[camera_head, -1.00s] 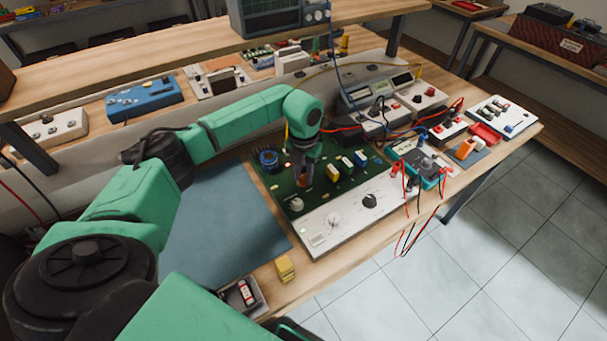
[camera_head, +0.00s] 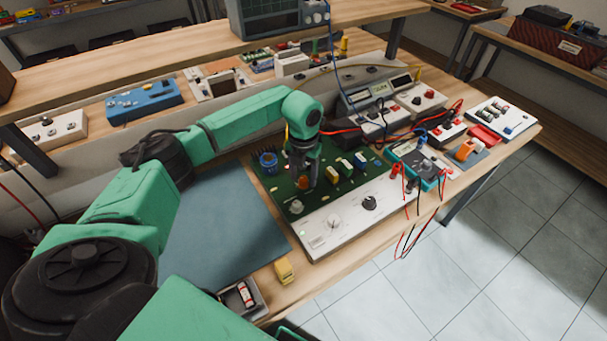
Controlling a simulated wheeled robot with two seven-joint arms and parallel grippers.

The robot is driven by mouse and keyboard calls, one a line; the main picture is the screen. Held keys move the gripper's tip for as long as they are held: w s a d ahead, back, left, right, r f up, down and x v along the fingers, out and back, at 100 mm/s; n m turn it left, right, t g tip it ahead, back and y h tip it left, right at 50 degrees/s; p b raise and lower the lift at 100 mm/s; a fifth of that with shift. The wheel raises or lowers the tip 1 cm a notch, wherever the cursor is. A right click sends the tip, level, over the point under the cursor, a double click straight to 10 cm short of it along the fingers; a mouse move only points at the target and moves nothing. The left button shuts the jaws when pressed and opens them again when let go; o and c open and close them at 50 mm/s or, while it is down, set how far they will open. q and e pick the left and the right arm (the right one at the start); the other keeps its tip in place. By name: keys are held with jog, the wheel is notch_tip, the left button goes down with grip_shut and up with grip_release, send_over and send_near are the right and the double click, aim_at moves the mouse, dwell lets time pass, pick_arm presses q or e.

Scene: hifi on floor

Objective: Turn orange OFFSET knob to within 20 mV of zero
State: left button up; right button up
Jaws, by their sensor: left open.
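The green circuit board (camera_head: 268,188) lies on the bench with a white front panel (camera_head: 345,222) along its near edge. My left gripper (camera_head: 308,181) points down over the board, its fingers open. A small orange part (camera_head: 303,184), likely the OFFSET knob, shows at the fingertips, partly hidden by them; I cannot tell whether they touch it. A bench meter with a display (camera_head: 378,90) stands behind the board; its reading is too small to make out. My right gripper is not in view.
A teal handheld instrument (camera_head: 417,165) with red and black leads is at the right. A yellow block (camera_head: 284,270) sits near the front edge. The blue mat (camera_head: 225,225) is clear.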

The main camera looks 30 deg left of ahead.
aim_at(303, 178)
pick_arm(q)
notch_tip(303, 178, up, 15)
jog(key=b, duration=0.2)
jog(key=shift+f+b, duration=0.2)
jog(key=shift+b, duration=0.2)
